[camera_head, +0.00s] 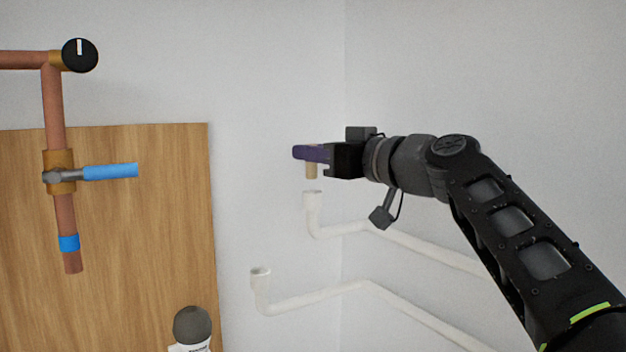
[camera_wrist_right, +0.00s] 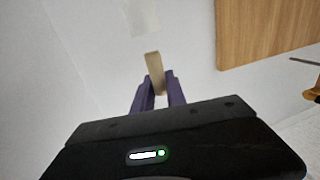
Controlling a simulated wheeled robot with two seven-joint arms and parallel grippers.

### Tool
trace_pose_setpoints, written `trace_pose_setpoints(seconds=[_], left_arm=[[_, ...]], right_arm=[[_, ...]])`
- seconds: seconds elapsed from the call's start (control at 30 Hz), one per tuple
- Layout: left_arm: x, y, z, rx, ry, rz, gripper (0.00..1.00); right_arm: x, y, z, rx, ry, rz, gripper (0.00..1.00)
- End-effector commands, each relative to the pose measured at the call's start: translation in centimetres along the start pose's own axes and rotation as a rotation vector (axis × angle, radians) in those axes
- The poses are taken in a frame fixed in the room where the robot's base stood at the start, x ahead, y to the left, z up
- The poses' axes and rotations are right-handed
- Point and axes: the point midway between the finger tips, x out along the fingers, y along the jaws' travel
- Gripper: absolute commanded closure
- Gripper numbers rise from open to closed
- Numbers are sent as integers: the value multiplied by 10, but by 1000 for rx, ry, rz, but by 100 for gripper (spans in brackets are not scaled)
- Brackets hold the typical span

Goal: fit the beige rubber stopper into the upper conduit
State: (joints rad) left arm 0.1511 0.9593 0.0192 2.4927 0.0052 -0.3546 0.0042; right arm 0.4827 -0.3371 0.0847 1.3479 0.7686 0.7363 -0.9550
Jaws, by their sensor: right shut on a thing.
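The beige rubber stopper (camera_head: 311,171) is held in my right gripper (camera_head: 300,152), whose purple fingers are shut on it. It points downward in the head view. The upper conduit (camera_head: 312,200) is a white pipe with an upturned open end, just below the stopper. A small gap shows between the two, so they look apart. In the right wrist view the stopper (camera_wrist_right: 153,68) sticks out between the fingertips (camera_wrist_right: 158,88). The conduit's mouth is not clear in that view. My left gripper is not in view.
A lower white conduit (camera_head: 261,280) opens below and to the left. A wooden board (camera_head: 150,220) carries copper pipe (camera_head: 54,110) with a blue-handled valve (camera_head: 110,171) and a black knob (camera_head: 80,55). A dark grey rounded object (camera_head: 192,325) stands at the bottom. White walls meet behind the conduits.

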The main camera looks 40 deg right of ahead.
Motion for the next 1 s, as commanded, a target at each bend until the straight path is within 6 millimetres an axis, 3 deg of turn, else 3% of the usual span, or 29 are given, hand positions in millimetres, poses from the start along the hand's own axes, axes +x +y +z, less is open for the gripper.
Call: trace_pose_setpoints(seconds=[0.13, 0.4, 0.63, 0.67, 0.9, 1.0], left_arm=[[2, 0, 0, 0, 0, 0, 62], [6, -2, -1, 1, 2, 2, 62], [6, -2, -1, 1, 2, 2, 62], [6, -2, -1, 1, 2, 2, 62], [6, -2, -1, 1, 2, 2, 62], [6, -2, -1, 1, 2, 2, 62]], right_arm=[[0, 0, 6, 1, -1, 0, 100], [0, 0, 41, 2, -2, 0, 100], [0, 0, 42, 0, 0, 1, 100], [0, 0, 42, 1, 0, 1, 82], [0, 0, 42, 1, -1, 1, 62], [0, 0, 42, 1, -1, 1, 62]])
